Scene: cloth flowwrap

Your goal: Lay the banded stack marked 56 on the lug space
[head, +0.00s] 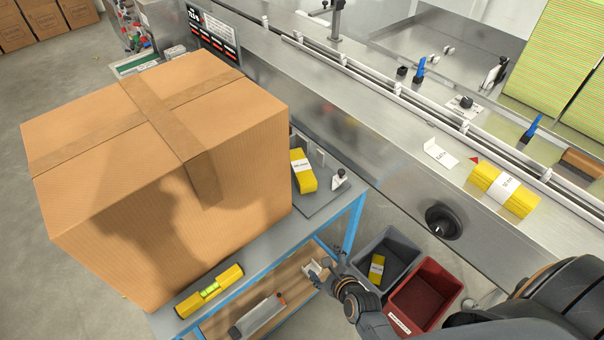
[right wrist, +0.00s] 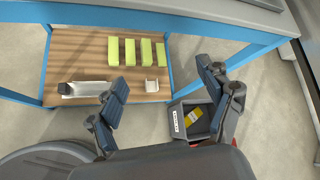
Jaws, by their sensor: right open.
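A yellow stack with a white band (head: 505,191) lies on the steel machine deck at the right. Another yellow banded stack (head: 302,170) lies on the blue-framed table beside the big carton. A third yellow banded stack (head: 376,268) lies in the grey bin; it also shows in the right wrist view (right wrist: 194,115). The band markings are too small to read, so I cannot tell which is 56. I cannot pick out the lug space for certain along the conveyor channel (head: 400,88). My right gripper (head: 333,268) is open and empty beside the table, near the grey bin; its fingers frame the right wrist view (right wrist: 163,78).
A large carton (head: 130,170) covers most of the table. A yellow level (head: 209,289) lies at its front. The grey bin (head: 399,240) and red bin (head: 447,275) stand below the machine. The lower shelf (right wrist: 80,48) holds several yellow-green blocks.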

